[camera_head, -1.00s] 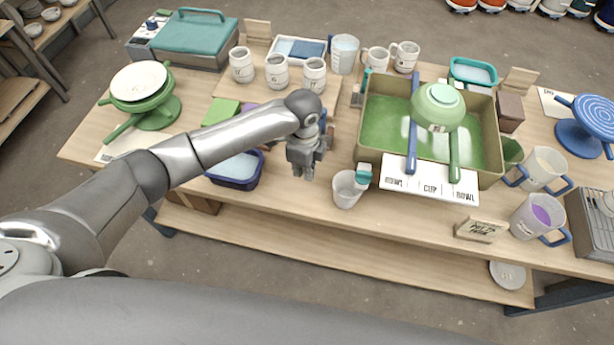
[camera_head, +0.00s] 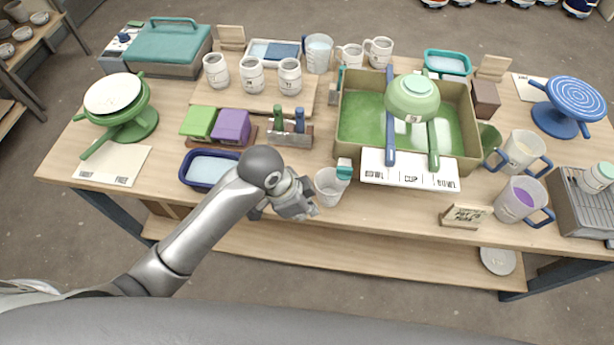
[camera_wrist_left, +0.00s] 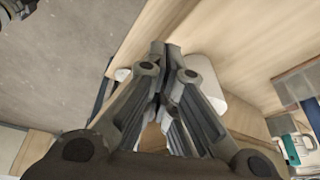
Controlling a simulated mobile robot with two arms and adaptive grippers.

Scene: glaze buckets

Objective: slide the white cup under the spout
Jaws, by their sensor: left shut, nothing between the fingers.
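The white cup (camera_head: 329,188) stands upright near the table's front edge, just left of and in front of the teal spout (camera_head: 344,169). The spout is at the front left corner of the green-glaze basin (camera_head: 350,125). My left gripper (camera_head: 312,208) is low at the table's front edge, to the left of the cup, its fingers together and empty. In the left wrist view its fingertips (camera_wrist_left: 166,46) are close to a pale rounded object that looks like the cup (camera_wrist_left: 225,108). I cannot tell whether they touch. My right gripper is in neither view.
A white labelled board (camera_head: 410,170) lies across the basin's front. A blue tray (camera_head: 205,170) and a tool rack (camera_head: 290,137) stand to the left. A small sign (camera_head: 463,217) and a purple-glaze pitcher (camera_head: 517,203) are to the right. The front strip between cup and sign is clear.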

